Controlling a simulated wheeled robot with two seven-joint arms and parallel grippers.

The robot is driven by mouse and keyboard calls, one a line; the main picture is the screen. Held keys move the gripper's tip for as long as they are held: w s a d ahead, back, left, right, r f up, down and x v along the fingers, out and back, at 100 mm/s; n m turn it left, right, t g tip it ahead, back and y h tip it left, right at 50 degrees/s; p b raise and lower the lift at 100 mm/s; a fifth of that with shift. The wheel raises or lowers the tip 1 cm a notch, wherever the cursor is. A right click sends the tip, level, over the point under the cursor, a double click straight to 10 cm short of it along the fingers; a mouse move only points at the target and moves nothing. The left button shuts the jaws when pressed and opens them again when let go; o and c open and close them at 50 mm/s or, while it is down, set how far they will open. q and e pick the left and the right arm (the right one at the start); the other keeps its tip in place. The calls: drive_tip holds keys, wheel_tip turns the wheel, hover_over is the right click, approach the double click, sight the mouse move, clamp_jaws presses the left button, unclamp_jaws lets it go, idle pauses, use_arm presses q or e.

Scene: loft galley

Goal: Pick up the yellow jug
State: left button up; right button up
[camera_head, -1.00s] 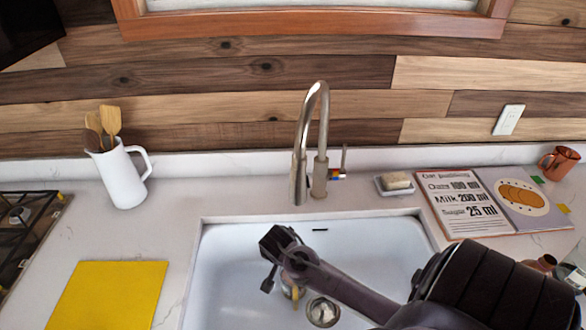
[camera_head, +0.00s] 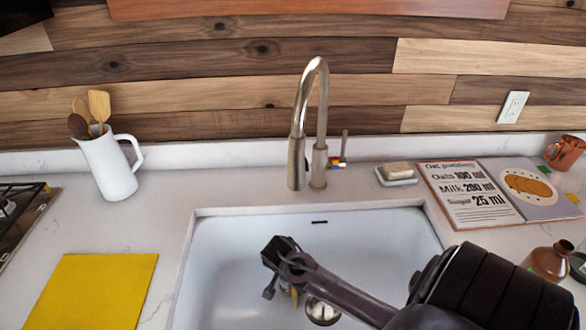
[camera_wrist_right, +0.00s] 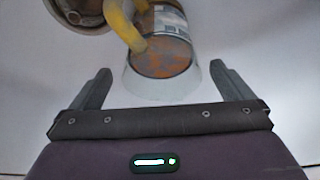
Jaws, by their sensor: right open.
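The yellow jug (camera_wrist_right: 165,58) shows in the right wrist view as a see-through body with a yellow handle, a pale marked side and an orange-brown patch inside. It is in the white sink (camera_head: 375,235). In the head view only a small yellow part (camera_head: 287,291) shows behind my gripper. My right gripper (camera_head: 268,268) is over the sink, open. In the right wrist view the open fingers (camera_wrist_right: 160,76) are to either side of the jug's near end, with gaps on both sides. I cannot tell how far the jug is beyond them. My left gripper is not in view.
A steel faucet (camera_head: 318,130) rises behind the sink. A soap dish (camera_head: 397,178), recipe book (camera_head: 470,205), copper mug (camera_head: 565,152) and brown bottle (camera_head: 549,262) are on the right. A white pitcher with utensils (camera_head: 110,170) and yellow mat (camera_head: 95,290) are on the left.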

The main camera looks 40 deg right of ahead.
sight(288, 290)
drive_tip(key=x, duration=0.4)
drive_tip(key=c, duration=1.4)
drive_tip(key=shift+a+r, duration=0.1)
drive_tip(key=shift+r, duration=0.05)
drive_tip(key=shift+c, duration=0.2)
